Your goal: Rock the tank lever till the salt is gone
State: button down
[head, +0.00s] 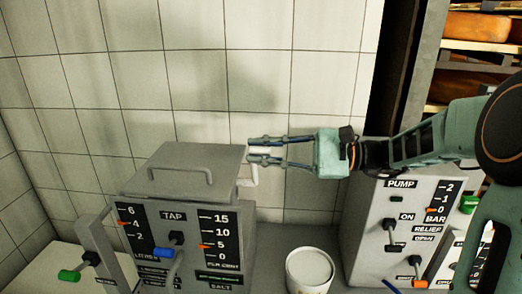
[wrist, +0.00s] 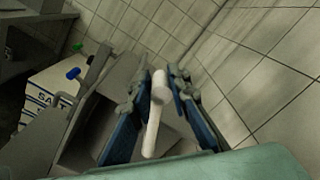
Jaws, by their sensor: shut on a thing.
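The grey tank (head: 190,172) stands left of centre in the head view, its lid shut. A white lever (head: 250,172) sticks out at the tank's upper right side. My gripper (head: 252,151) reaches in from the right and is shut on this lever. In the wrist view the white lever (wrist: 155,125) lies between the two fingers (wrist: 158,82). On the tank's front, an orange pointer (head: 122,222) is near 4 on the litres scale. Another orange pointer (head: 205,246) is near 5 on the right scale. The salt inside is hidden by the lid.
A white bucket (head: 310,268) stands right of the tank. The pump box (head: 366,215) is farther right, its bar pointer near 0. A lever with a green knob (head: 69,275) is at the left. Shelves with cheese wheels (head: 475,26) are at the upper right. A tiled wall is behind.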

jog(key=c, duration=1.8)
grip_release()
jog(key=shift+w+f, duration=0.1)
jog(key=shift+c, duration=0.2)
jog(key=shift+d, duration=0.1)
jog(key=d, duration=1.2)
jog(key=shift+s, duration=0.25)
